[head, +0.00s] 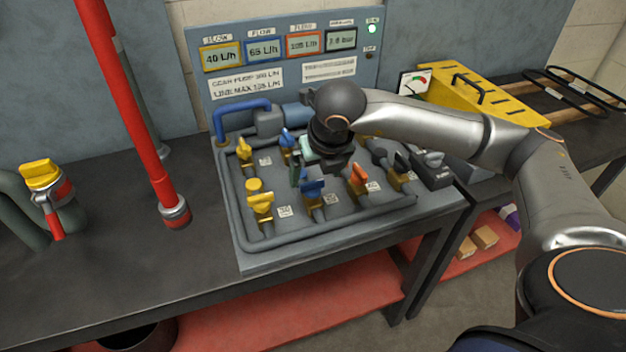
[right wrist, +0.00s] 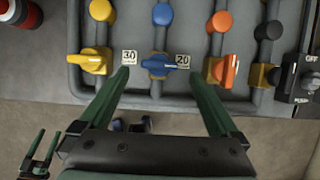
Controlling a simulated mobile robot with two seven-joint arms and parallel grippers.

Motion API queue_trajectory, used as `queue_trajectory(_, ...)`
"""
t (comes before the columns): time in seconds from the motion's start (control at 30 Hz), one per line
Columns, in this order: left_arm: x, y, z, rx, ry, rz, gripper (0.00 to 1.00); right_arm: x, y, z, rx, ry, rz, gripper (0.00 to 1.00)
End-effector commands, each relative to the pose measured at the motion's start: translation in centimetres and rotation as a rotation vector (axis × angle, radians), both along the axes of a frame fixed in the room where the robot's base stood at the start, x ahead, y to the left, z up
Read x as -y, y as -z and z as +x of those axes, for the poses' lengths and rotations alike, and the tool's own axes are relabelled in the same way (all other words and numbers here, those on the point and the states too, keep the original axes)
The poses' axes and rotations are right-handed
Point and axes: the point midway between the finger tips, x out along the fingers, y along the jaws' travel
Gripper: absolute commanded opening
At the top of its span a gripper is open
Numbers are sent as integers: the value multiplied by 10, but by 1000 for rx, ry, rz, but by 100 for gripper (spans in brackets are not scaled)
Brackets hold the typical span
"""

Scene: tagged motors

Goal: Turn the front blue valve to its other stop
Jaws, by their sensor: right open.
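The front blue valve (head: 313,189) stands in the front row of the grey panel, between a yellow and an orange valve. In the right wrist view its blue handle (right wrist: 158,66) lies crosswise, between the tags 30 and 20. My right gripper (head: 308,173) is over the panel just behind this valve in the head view, partly hiding what is behind it. In the right wrist view its green fingers (right wrist: 158,76) are apart, one on each side of the handle, with nothing between them gripped. My left gripper (right wrist: 45,142) shows small at lower left, its fingers apart.
The front yellow valve (head: 260,202) and front orange valve (head: 358,180) flank the blue one closely. A back blue valve (head: 287,141) stands behind. A red pipe (head: 130,110) rises left of the panel. The bench (head: 120,250) is clear at front left.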

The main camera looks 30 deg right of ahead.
Motion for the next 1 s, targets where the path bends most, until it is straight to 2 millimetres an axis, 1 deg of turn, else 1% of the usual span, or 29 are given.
queue_trajectory(0.03, 0, -1, 1, 2, 1, 0, 75, 1, 9, 3, -3, 0, 0, 98)
queue_trajectory(0.1, 0, -2, 2, 5, 0, 0, 75, 2, 19, 7, -2, 0, 0, 98)
queue_trajectory(0.23, 0, -3, 4, 10, 0, 0, 75, 3, 32, 12, -2, 1, 1, 98)
queue_trajectory(0.4, 0, -4, 5, 14, 0, 0, 75, 3, 38, 16, 1, 0, 1, 98)
queue_trajectory(0.63, -1, -4, 5, 14, 0, 0, 75, 3, 38, 16, 1, 0, 1, 98)
queue_trajectory(1.0, -1, -4, 6, 15, 0, 0, 75, 3, 38, 16, 1, 0, 1, 56)
